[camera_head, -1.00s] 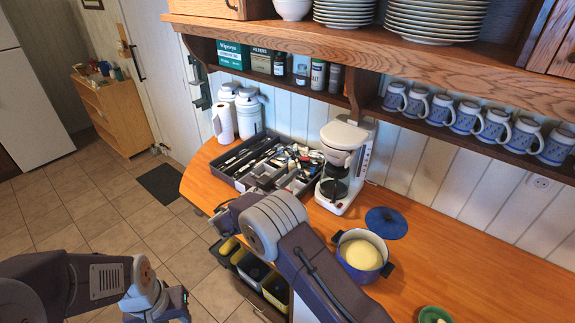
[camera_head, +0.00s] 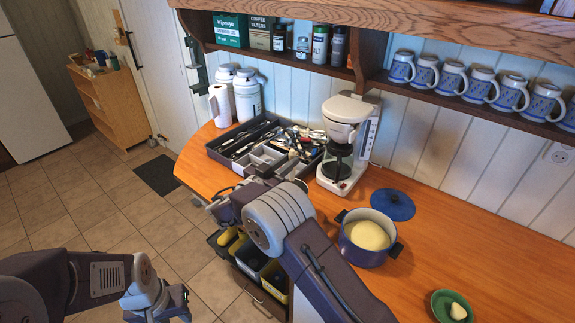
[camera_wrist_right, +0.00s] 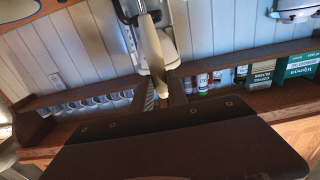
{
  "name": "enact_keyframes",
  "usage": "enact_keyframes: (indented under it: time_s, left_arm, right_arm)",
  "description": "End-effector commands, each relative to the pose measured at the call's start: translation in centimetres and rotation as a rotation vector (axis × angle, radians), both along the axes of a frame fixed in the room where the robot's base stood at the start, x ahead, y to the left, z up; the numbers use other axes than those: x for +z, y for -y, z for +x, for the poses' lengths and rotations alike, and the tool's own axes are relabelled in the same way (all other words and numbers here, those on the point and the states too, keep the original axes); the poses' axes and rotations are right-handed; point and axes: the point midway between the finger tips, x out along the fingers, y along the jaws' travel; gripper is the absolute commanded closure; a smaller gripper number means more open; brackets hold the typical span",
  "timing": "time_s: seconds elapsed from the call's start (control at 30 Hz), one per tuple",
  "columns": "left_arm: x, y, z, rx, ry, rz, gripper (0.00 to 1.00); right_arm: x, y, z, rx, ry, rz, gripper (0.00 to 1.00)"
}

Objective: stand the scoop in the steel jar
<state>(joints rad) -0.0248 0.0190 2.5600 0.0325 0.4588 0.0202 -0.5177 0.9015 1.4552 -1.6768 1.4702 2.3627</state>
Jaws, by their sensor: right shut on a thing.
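My right gripper (camera_wrist_right: 161,92) is shut on a pale, wood-coloured handle (camera_wrist_right: 157,62), which I take to be the scoop's. The handle runs up the right wrist view, and I cannot make out the far end clearly. In the head view my right gripper (camera_head: 222,205) is over the counter's front edge, in front of the utensil tray (camera_head: 213,153). The arm hides most of what it holds. I cannot pick out the steel jar in either view. My left gripper (camera_head: 165,308) is low at the bottom left, away from the counter, its jaws unclear.
A white coffee maker (camera_head: 345,115) stands right of the tray. A blue pot (camera_head: 363,255), its lid (camera_head: 393,204) and a green plate (camera_head: 441,306) are farther right. Paper towels (camera_head: 220,107) stand behind the tray. A shelf with mugs (camera_head: 452,80) overhangs the back.

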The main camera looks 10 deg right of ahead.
Motion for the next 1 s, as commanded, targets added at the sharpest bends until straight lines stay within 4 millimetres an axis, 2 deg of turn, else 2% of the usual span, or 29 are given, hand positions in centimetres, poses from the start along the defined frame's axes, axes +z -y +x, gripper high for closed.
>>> enact_keyframes:
  time_s: [0.03,0.3,0.7,0.73,0.8,1.0]
  left_arm:
    - [-1.0,0.0,0.0,0.000,0.000,0.000,0.64]
    - [-3.6,0.0,0.0,0.000,0.000,0.000,0.64]
    - [-4.0,0.0,0.0,0.000,0.000,0.000,0.64]
    - [-4.0,0.0,0.0,0.000,0.000,0.000,0.64]
    - [-4.0,0.0,0.0,0.000,0.000,0.000,0.64]
    - [-4.0,0.0,0.0,0.000,0.000,0.000,0.64]
  right_arm:
    - [-0.8,0.0,0.0,0.000,0.001,0.001,1.00]
    - [-2.5,0.0,0.0,0.000,0.000,0.000,1.00]
    - [-2.6,0.0,0.0,0.000,0.000,0.000,1.00]
    - [-2.6,0.0,0.0,0.000,0.000,0.000,0.72]
    - [-2.6,0.0,0.0,0.000,0.000,0.000,0.55]
    - [-2.6,0.0,0.0,0.000,0.000,0.000,0.55]
